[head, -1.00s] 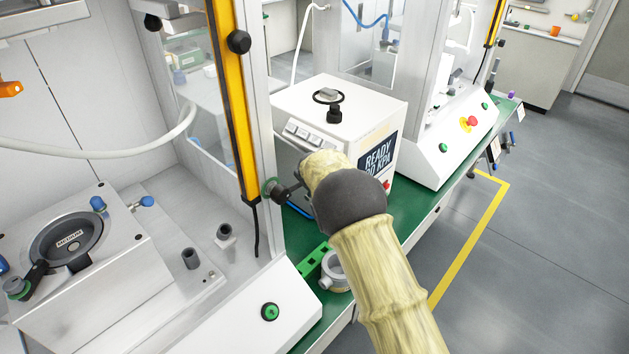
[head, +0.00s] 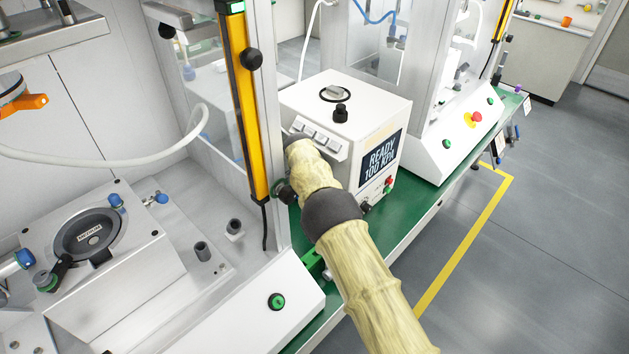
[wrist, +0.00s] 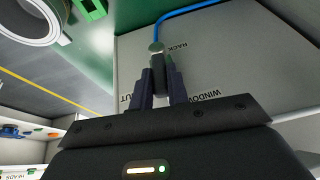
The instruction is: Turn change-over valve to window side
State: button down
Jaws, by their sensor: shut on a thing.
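In the wrist view the change-over valve's dark handle (wrist: 157,72) stands between the two fingers of my gripper (wrist: 160,80), which is shut on it. The handle is on a pale panel (wrist: 235,55) with RACK, WINDOW and a partly hidden label ending in UT around it. RACK is near the fingertips, WINDOW to the right, and the third label to the left of the fingers. The fingers hide the handle's lower part, so I cannot tell exactly which label it points at. In the head view my arm hides the valve and gripper.
A white box (head: 375,105) with a READY 100 KPA display stands on the green bench (head: 420,205). A press enclosure with a yellow strip (head: 242,105) is close on the left. In the wrist view a blue hose (wrist: 190,9) runs above the valve.

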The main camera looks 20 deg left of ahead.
jog(key=shift+r, duration=0.1)
jog(key=c, duration=1.4)
grip_release()
jog(key=shift+o, duration=0.2)
notch_tip(320, 180, up, 10)
jog(key=shift+w+f+b, duration=0.1)
jog(key=shift+b, duration=0.75)
